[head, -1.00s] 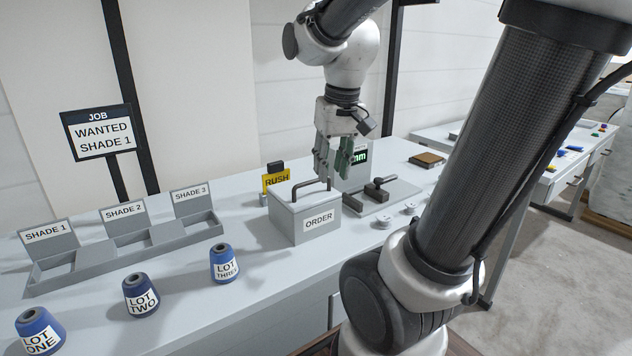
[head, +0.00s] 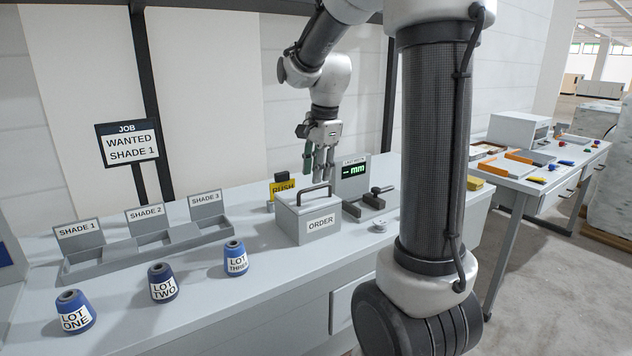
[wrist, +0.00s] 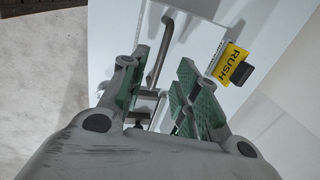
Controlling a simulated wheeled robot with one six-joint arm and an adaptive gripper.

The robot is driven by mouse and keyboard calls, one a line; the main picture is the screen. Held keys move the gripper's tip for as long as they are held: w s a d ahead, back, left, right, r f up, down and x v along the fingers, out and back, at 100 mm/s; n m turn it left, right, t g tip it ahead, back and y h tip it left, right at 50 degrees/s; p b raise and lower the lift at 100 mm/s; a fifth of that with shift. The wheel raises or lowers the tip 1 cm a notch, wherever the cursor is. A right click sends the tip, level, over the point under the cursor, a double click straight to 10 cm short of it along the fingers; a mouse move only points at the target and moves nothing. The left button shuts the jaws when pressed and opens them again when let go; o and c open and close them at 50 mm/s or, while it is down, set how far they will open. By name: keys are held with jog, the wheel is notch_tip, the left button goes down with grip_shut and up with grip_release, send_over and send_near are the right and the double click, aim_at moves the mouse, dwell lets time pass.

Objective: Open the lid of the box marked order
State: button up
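The grey box marked ORDER (head: 291,222) stands on the bench in the head view with its lid shut. A dark bar handle (head: 314,187) rises from the lid; the handle also shows in the wrist view (wrist: 161,52). My gripper (head: 319,172) is open and empty, pointing down close over the handle. In the wrist view my gripper (wrist: 158,72) has its green-padded fingers apart, with the handle showing in the gap between them. I cannot tell whether the fingertips are level with the bar. The box's inside is hidden.
A yellow RUSH tag (head: 283,190) stands just behind the box; a gauge with a green display (head: 353,172) stands to its right. Blue cones LOT ONE (head: 75,312), LOT TWO (head: 163,283) and LOT THREE (head: 235,259) and a shade tray (head: 150,240) are to the left.

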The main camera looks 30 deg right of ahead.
aim_at(316, 188)
jog(key=shift+w+f, duration=0.2)
jog(key=shift+f, duration=0.7)
jog(key=shift+w+f, duration=0.15)
jog(key=shift+f, duration=0.75)
jog(key=shift+c, duration=0.5)
grip_shut()
